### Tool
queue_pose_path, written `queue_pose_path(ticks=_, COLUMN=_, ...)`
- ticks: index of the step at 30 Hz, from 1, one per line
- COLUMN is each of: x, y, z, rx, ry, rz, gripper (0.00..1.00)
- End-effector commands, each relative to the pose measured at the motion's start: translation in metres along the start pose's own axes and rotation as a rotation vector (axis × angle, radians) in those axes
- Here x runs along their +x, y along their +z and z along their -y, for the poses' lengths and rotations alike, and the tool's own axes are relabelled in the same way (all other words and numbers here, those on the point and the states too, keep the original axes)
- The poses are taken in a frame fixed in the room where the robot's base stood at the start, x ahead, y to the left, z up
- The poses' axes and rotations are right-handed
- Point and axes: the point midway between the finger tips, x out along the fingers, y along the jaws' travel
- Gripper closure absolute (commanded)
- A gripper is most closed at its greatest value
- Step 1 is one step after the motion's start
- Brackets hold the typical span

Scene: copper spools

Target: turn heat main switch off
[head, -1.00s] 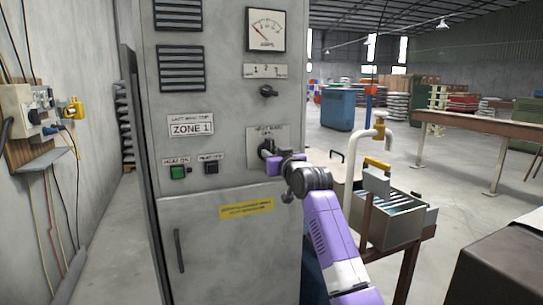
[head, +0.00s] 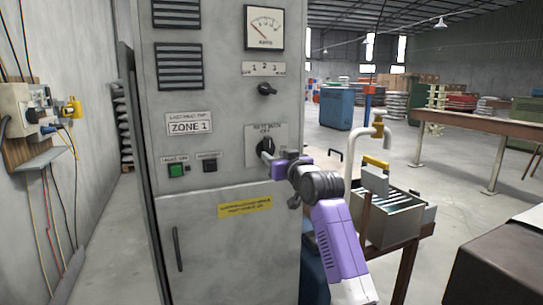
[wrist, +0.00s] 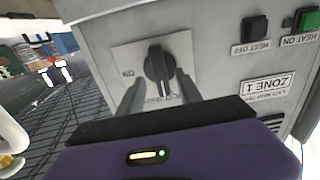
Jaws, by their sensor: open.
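The heat main switch (head: 265,146) is a black rotary knob on a light plate on the front of the grey cabinet. In the wrist view the knob (wrist: 157,70) stands roughly upright on its plate, with "ON" lettering to its left. My gripper (head: 268,158) is right in front of the plate. In the wrist view its two fingers (wrist: 160,92) are open, one on each side of the knob, with a visible gap to it. Whether the fingertips touch the plate cannot be told. In the head view my wrist partly covers the plate's lower right.
The green heat-on button (head: 177,170) and black heat-off button (head: 210,165) sit left of the switch. A smaller selector knob (head: 267,88) and a gauge (head: 264,27) are above. A metal bin (head: 386,215) and a pipe with a yellow handle (head: 376,162) stand to the right.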

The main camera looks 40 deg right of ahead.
Motion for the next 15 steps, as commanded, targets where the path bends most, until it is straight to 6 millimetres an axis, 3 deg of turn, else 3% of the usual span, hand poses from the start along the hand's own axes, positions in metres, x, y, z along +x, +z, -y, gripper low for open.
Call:
queue_pose_path(ticks=6, x=-0.026, y=0.001, z=-0.001, rx=0.0, ry=0.001, rz=0.0, gripper=0.58)
queue_pose_path(ticks=15, x=-0.034, y=0.001, z=-0.001, rx=0.0, ry=0.001, rz=0.002, gripper=0.58)
